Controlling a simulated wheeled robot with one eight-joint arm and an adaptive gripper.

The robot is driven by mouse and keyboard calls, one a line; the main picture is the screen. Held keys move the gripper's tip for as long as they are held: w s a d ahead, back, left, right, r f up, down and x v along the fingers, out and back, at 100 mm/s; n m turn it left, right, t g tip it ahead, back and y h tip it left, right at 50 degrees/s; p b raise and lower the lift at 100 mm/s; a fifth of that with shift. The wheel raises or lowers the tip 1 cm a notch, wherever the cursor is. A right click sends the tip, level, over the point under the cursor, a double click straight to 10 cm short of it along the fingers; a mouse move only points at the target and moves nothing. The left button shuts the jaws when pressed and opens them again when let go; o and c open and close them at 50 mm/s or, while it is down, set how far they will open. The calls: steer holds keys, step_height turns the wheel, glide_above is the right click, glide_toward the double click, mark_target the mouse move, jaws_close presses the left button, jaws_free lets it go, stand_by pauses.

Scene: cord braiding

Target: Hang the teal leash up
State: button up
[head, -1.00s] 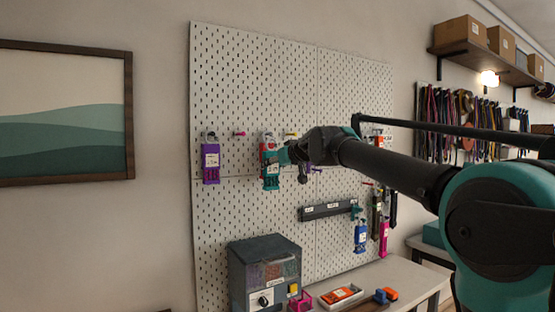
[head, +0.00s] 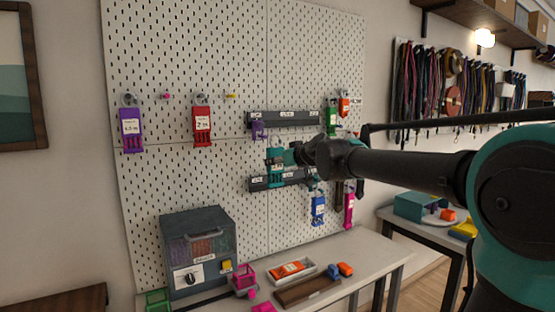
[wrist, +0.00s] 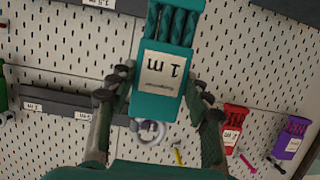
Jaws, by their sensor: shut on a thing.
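In the head view the pack appears in front of the left part of the lower dark rail (head: 300,179). I cannot tell whether it touches the rail. The upper dark rail (head: 290,119) is above it on the pegboard (head: 190,70), with a small purple piece (head: 258,130) at its left end.
A purple leash (head: 131,128) and a red leash (head: 202,125) hang at left. Green (head: 332,120), orange (head: 344,105), blue (head: 318,210) and pink (head: 349,209) packs hang at right. A grey machine (head: 198,252) and a tray (head: 291,270) stand on the bench below.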

steer(key=w+a, duration=0.5)
steer(key=w, duration=0.2)
steer(key=shift+w+a, duration=0.15)
steer(key=shift+w, duration=0.2)
stand_by(0.6)
steer(key=o, duration=0.7)
steer(key=c, duration=0.6)
steer(key=shift+f, duration=0.2)
